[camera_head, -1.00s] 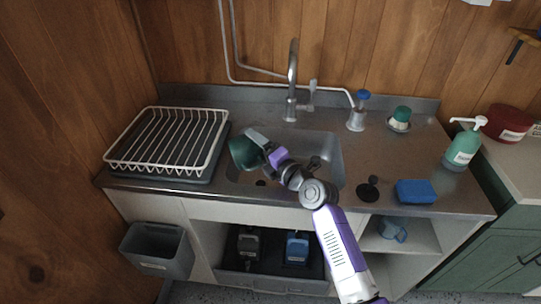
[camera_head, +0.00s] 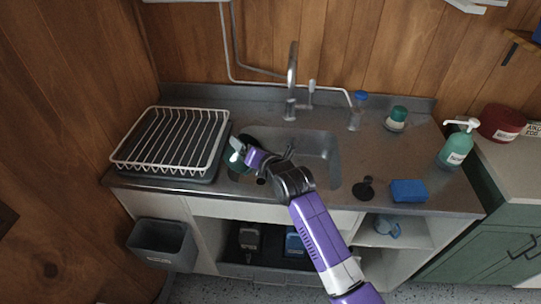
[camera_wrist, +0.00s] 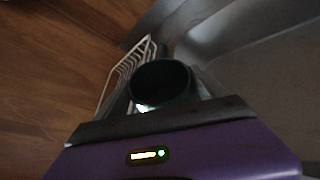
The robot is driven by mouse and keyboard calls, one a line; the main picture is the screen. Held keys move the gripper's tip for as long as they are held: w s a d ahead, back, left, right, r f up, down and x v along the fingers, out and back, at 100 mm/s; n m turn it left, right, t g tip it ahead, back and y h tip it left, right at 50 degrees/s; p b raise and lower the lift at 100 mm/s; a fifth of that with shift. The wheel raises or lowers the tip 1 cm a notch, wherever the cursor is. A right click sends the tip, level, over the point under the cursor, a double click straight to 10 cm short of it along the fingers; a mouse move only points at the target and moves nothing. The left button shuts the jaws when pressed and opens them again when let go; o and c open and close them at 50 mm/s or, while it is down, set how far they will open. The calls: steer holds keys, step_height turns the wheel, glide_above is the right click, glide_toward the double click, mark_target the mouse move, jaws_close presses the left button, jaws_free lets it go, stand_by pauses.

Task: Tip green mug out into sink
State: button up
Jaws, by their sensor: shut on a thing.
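The green mug (camera_head: 234,163) is at the left end of the sink, close to the dish rack. My gripper (camera_head: 243,153) is shut on it and partly covers it. In the wrist view the mug (camera_wrist: 163,83) shows its dark round opening beyond the jaws of my gripper (camera_wrist: 160,112). I cannot tell whether anything is in it. The steel sink basin (camera_head: 318,150) lies under and to the right of my gripper, with the tap (camera_head: 292,80) behind it.
A white wire dish rack (camera_head: 170,140) stands just left of the mug. Right of the sink are a black plug (camera_head: 365,190), a blue sponge (camera_head: 408,191), a blue-capped bottle (camera_head: 357,112) and a green soap bottle (camera_head: 457,147). A grey bin (camera_head: 162,243) hangs below left.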

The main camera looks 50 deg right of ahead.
steer(key=a+r+p, duration=0.1)
steer(key=r+p, duration=0.1)
steer(key=w+r+n+p, duration=0.1)
steer(key=r+p, duration=0.1)
steer(key=a+r+n+g+p, duration=0.1)
steer(key=r+p, duration=0.1)
steer(key=shift+w+a+r+h+p, duration=0.3)
steer(key=shift+h+p, duration=0.05)
steer(key=shift+h, duration=0.05)
steer(key=shift+w+a+r+n+h+p, duration=0.3)
steer(key=shift+a+r+n+p, duration=0.25)
steer(key=shift+p, duration=0.35)
steer(key=shift+w+a+r+n+g, duration=0.3)
steer(key=shift+a+r, duration=0.1)
steer(key=shift+r, duration=0.15)
steer(key=shift+w+a+f+n+h, duration=0.35)
steer(key=shift+a+f+n+h, duration=0.1)
steer(key=shift+a+n+h, duration=0.2)
steer(key=shift+d+f+g, duration=0.1)
steer(key=shift+d+g, duration=0.05)
steer(key=shift+g, duration=0.15)
